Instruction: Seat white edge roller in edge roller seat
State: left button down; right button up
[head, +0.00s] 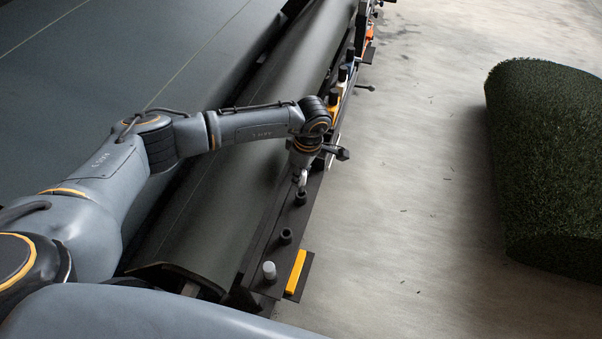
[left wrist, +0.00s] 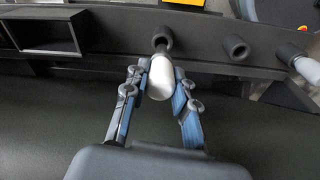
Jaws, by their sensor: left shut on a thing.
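My left gripper (head: 301,175) is over the rail at the side of the machine, pointing down. In the left wrist view its two fingers (left wrist: 160,72) are shut on a white edge roller (left wrist: 160,80). The roller's far end lines up with a dark round seat (left wrist: 160,38); I cannot tell whether it is inside. That seat shows below the gripper in the head view (head: 300,198). A second dark seat (left wrist: 237,47) is empty; it is also in the head view (head: 286,236). My right gripper is not in view.
Another pale roller (head: 269,270) stands upright at the near end of the rail, beside a yellow bar (head: 295,272). Several coloured parts line the far rail. A long dark roller (head: 235,170) lies left of the rail. A turf roll (head: 550,165) lies right on open floor.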

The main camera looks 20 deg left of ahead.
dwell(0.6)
pick_arm(q)
jog(key=shift+f+b, duration=2.45)
jog(key=shift+f, duration=0.1)
jog(key=c, duration=1)
grip_release()
jog(key=r, duration=0.4)
jog(key=d+r, duration=0.1)
jog(key=r, duration=0.7)
jog(key=shift+s+d, duration=0.15)
jog(key=shift+d, duration=0.05)
